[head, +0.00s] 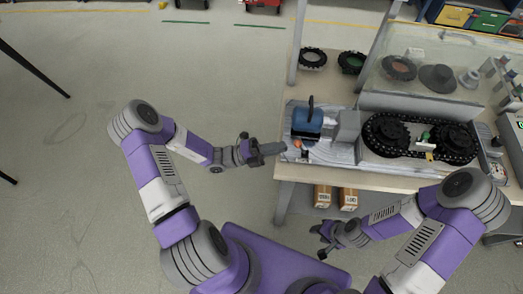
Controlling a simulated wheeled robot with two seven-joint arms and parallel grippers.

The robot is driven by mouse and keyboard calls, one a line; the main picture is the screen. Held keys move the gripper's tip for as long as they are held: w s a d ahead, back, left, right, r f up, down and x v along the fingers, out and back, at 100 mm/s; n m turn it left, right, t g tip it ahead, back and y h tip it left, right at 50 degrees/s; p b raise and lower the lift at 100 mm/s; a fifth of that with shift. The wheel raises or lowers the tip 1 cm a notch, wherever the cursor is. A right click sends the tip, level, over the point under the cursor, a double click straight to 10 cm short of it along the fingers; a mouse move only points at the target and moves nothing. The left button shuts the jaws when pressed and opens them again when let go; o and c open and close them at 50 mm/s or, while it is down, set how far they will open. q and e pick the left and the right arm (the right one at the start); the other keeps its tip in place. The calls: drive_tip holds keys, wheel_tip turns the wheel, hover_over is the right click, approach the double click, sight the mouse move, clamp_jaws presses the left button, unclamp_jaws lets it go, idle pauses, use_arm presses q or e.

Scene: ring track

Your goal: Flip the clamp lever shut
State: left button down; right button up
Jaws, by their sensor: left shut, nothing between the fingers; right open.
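A blue block-shaped unit (307,120) with an upright black handle (311,104) sits on a grey machine base at the left end of the bench. A small orange knob (297,143) shows at its front; I cannot tell for certain which part is the clamp lever. My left gripper (279,148) is shut and empty, pointing right at the bench's left edge, just left of the orange knob. I cannot tell whether it touches anything. My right gripper (322,241) is open and empty, low in front of the bench, well away from the machine.
A black tracked loop with wheels (407,138) lies to the right on the bench (330,179). Behind it stands a clear-sided case (440,60) with round parts. Two black rings (313,58) (351,62) lie at the back. Small boxes (323,196) sit below the bench.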

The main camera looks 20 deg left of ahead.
use_arm(q)
drive_tip(key=shift+x, duration=1)
use_arm(e)
drive_tip(key=shift+f, duration=0.2)
drive_tip(key=shift+r, duration=0.1)
